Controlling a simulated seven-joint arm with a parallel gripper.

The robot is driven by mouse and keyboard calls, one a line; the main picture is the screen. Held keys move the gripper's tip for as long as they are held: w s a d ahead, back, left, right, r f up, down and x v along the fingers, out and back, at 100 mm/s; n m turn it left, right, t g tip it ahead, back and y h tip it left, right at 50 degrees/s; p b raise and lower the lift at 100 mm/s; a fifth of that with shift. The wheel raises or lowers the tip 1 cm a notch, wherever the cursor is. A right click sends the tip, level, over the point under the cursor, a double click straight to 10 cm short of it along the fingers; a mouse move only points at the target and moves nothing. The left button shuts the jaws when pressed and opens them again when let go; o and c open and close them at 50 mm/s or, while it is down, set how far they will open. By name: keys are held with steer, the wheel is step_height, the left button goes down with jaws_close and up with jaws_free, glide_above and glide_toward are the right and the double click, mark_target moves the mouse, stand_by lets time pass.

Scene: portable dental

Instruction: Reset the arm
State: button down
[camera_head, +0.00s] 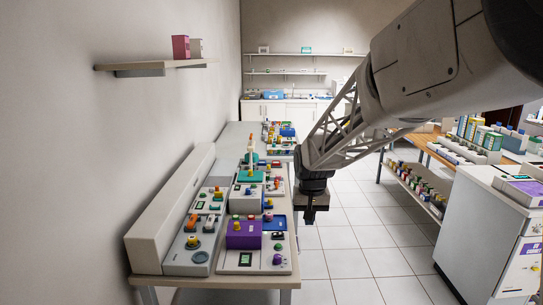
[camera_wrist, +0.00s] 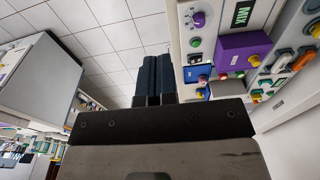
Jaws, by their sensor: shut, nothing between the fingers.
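My gripper (camera_head: 309,216) hangs pointing down at the end of my arm, in the aisle just right of the long control bench (camera_head: 284,287) in the head view. In the wrist view the two dark fingers of my gripper (camera_wrist: 154,75) lie close together, with nothing between them. White floor tiles show beyond the fingertips. The gripper touches nothing that I can see.
The bench carries a purple box (camera_head: 243,236), knobs and buttons; the purple box also shows in the wrist view (camera_wrist: 240,50). A white cabinet (camera_head: 480,235) stands at right, near a wooden table (camera_head: 425,149) with bottles. A wall shelf (camera_head: 155,66) is at left. The tiled aisle is clear.

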steer(key=s+d+r, duration=0.1)
steer(key=s+d, duration=0.1)
steer(key=s, duration=1)
steer(key=s+d+r+t, duration=0.1)
steer(key=s+d, duration=0.2)
steer(key=s, duration=0.9)
steer(key=s+d+r, duration=0.2)
steer(key=s, duration=1)
steer(key=shift+s+d+t, duration=0.15)
steer(key=shift+d+t, duration=0.15)
steer(key=shift+d, duration=0.1)
